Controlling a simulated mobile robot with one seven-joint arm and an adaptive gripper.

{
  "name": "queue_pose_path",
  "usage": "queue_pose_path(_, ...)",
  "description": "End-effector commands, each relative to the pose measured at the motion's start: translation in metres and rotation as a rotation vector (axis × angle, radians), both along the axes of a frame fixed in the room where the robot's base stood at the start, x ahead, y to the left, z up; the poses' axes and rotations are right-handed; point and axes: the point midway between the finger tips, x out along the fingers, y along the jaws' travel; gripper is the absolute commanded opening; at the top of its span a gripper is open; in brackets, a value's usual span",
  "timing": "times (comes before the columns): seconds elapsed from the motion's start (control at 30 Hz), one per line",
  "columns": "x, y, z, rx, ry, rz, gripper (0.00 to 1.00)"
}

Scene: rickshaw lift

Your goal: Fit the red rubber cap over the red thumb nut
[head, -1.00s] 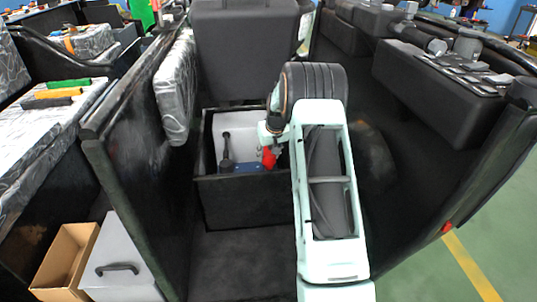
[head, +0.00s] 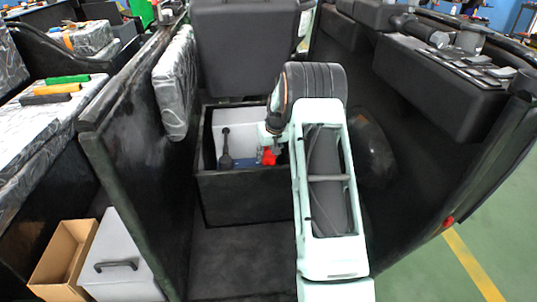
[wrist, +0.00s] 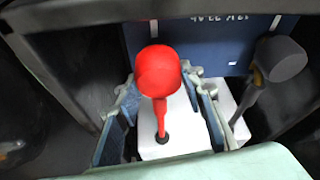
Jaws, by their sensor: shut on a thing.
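In the wrist view a red piece with a big rounded head, the red rubber cap (wrist: 158,72), stands between my gripper's blue-grey fingers. A thin red stem (wrist: 161,118) runs from it to a dark round spot on a white surface. My gripper (wrist: 158,92) is shut on the cap. In the head view the red cap (head: 268,156) shows just below my gripper (head: 270,138), inside an open dark compartment. I cannot make out the red thumb nut separately, nor whether the cap touches it.
A black knobbed stalk (head: 225,150) stands left of the red piece and also shows in the wrist view (wrist: 280,60). A blue panel with white lettering (wrist: 215,45) is behind. The compartment's dark front wall (head: 245,198) and a tall dark side panel (head: 135,160) are close by.

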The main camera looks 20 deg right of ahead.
Motion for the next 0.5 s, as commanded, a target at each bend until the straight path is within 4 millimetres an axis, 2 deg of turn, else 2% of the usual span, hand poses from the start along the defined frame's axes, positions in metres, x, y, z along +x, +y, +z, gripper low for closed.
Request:
queue_pose_path(0.17,-0.0001,0.0001,-0.0046,0.0,0.0,0.0,0.19)
queue_pose_path(0.2,0.0001,0.0,-0.0041,0.0,0.0,0.0,0.38)
queue_pose_path(0.37,0.0,0.0,-0.0037,0.0,0.0,0.0,0.56)
queue_pose_path(0.5,0.0001,0.0,-0.0036,0.0,0.0,0.0,0.56)
